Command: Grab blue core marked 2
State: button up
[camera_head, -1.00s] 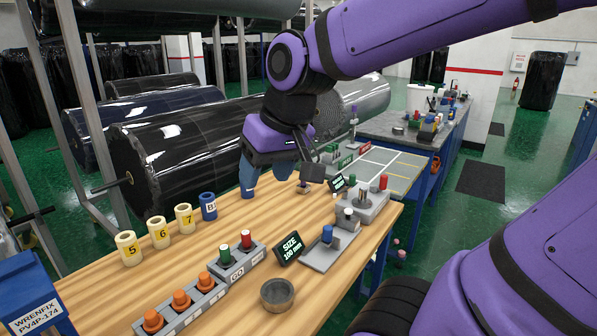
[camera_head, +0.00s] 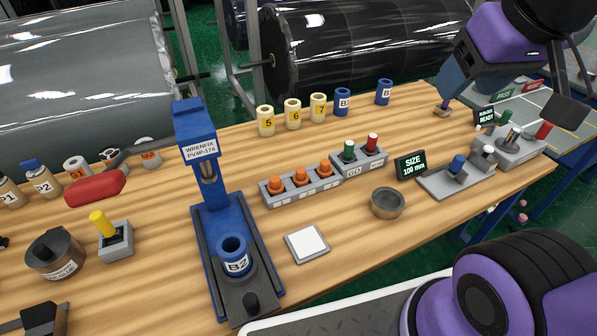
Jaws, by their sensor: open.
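The blue core marked B2 (camera_head: 235,257) stands upright in the lower centre-left, on the base of a blue press (camera_head: 213,170) labelled WRENFIX. Its hollow top and white label face me. My gripper (camera_head: 468,88) is at the upper right, open and empty, over the far right part of the bench and well away from B2. Its far finger is partly hidden. Two other blue cores stand at the back of the bench, one left (camera_head: 342,101) and one right (camera_head: 384,92); their numbers are too small to read surely.
Cream cores 5 (camera_head: 265,120), 6 (camera_head: 292,114) and 7 (camera_head: 318,107) stand behind an orange-knobbed button box (camera_head: 301,188). A white pad (camera_head: 307,243), a grey bowl (camera_head: 387,203) and a size display (camera_head: 410,165) lie right of the press. A yellow-handled switch (camera_head: 104,232) is left.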

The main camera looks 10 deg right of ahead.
aim_at(233, 249)
jog(key=k+j, duration=0.1)
jog(key=j, duration=0.3)
jog(key=j+z, duration=0.1)
jog(key=j, duration=0.25)
jog(key=k+j, duration=0.15)
jog(key=j, duration=0.25)
jog(key=k+j+z, duration=0.1)
jog(key=j, duration=0.3)
jog(key=k+j, duration=0.1)
jog(key=j, duration=0.25)
jog(key=k+j+z, duration=0.1)
jog(key=j, duration=0.3)
jog(key=k+j, duration=0.15)
jog(key=j, duration=0.2)
jog(key=z, duration=0.05)
